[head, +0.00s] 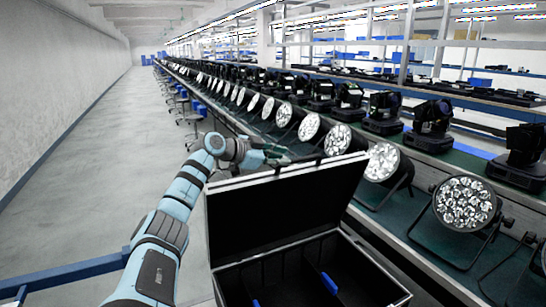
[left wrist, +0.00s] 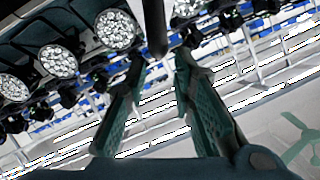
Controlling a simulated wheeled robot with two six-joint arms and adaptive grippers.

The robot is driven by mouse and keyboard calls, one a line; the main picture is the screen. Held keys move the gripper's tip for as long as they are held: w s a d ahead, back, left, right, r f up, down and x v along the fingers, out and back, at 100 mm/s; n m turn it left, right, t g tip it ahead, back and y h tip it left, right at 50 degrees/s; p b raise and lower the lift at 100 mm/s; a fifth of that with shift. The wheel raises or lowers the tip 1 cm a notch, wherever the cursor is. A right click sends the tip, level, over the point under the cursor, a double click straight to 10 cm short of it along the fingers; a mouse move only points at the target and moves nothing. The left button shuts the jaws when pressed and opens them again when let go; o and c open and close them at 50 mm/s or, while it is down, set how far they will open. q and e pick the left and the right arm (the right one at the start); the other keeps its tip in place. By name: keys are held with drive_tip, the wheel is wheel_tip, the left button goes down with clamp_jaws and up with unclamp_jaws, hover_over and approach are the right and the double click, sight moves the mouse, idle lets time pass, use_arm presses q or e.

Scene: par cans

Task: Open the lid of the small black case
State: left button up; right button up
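The small black case (head: 372,287) stands at the lower middle of the head view, with pale metal edging. Its lid (head: 275,207) is raised and stands steeply up at the back, showing its dark inner face. The case interior is dark, with blue-marked dividers (head: 328,283). My left gripper (head: 280,158) is behind the lid's top edge, near its middle, and partly hidden there. In the left wrist view its two fingers (left wrist: 160,70) are apart, with a dark bar (left wrist: 154,25) just beyond the tips; I cannot tell whether they touch it. My right gripper is in neither view.
A long green-topped bench (head: 440,239) runs along the right with par cans (head: 465,204) and black moving-head lights (head: 433,122) in rows. Stools (head: 190,117) stand along its left side. The grey floor (head: 95,165) at left is largely clear.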

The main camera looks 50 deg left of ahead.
use_arm(q)
drive_tip(key=v, duration=0.3)
drive_tip(key=shift+s+d+r, duration=0.15)
drive_tip(key=shift+s+r, duration=0.05)
drive_tip(key=shift+s, duration=0.15)
drive_tip(key=shift+w, duration=0.15)
